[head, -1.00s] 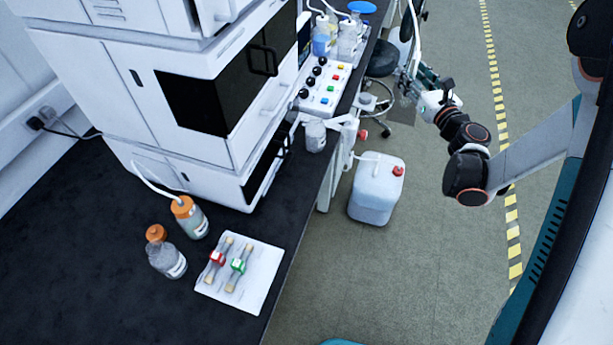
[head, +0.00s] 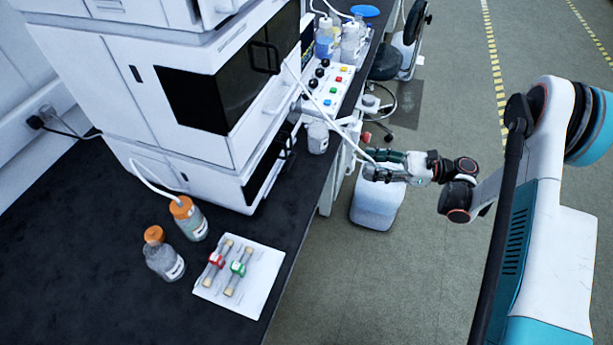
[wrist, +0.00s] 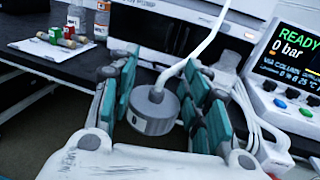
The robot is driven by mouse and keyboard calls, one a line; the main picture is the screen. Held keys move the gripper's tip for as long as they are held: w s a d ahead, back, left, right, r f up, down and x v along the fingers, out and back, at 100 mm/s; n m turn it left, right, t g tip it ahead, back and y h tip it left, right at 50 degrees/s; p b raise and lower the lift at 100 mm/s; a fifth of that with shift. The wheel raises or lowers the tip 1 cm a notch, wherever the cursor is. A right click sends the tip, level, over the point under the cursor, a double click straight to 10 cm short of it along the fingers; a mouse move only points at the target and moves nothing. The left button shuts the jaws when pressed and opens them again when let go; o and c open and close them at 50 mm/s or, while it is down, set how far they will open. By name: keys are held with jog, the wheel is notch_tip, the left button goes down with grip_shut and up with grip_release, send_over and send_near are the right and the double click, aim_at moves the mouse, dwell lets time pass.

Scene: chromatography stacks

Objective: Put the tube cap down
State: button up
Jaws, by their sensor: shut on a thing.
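The tube cap (wrist: 153,112) is a grey round cap with a white tube (wrist: 205,45) running up from its top. It sits between the teal fingers of my gripper (wrist: 165,100) in the wrist view, held off any surface. In the head view my gripper (head: 375,165) is shut and in front of the bench's side, over the white jug (head: 375,207). The white tube (head: 330,117) runs from the instrument down to my gripper there. The jug's top is largely hidden behind my gripper and arm.
The dark bench (head: 90,240) carries the white instrument stack (head: 130,75), two orange-capped bottles (head: 162,255) and a white sheet (head: 238,280) with two small columns. A control panel (head: 325,92) stands farther back. A stool (head: 385,60) is behind. Floor at right is open.

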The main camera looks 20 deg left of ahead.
jog(key=shift+s+f, duration=0.3)
jog(key=shift+s, duration=0.05)
jog(key=shift+s+a+f+g, duration=0.1)
jog(key=shift+a+g, duration=0.1)
jog(key=shift+g, duration=0.1)
jog(key=w+a+b, duration=0.1)
jog(key=a+b, duration=0.4)
jog(key=a, duration=1.4)
jog(key=f+b, duration=0.1)
jog(key=f, duration=0.1)
jog(key=f+b, duration=0.1)
jog(key=f, duration=0.1)
jog(key=f+b, duration=0.1)
jog(key=f, duration=0.2)
jog(key=shift+w, duration=0.25)
jog(key=shift+a, duration=0.1)
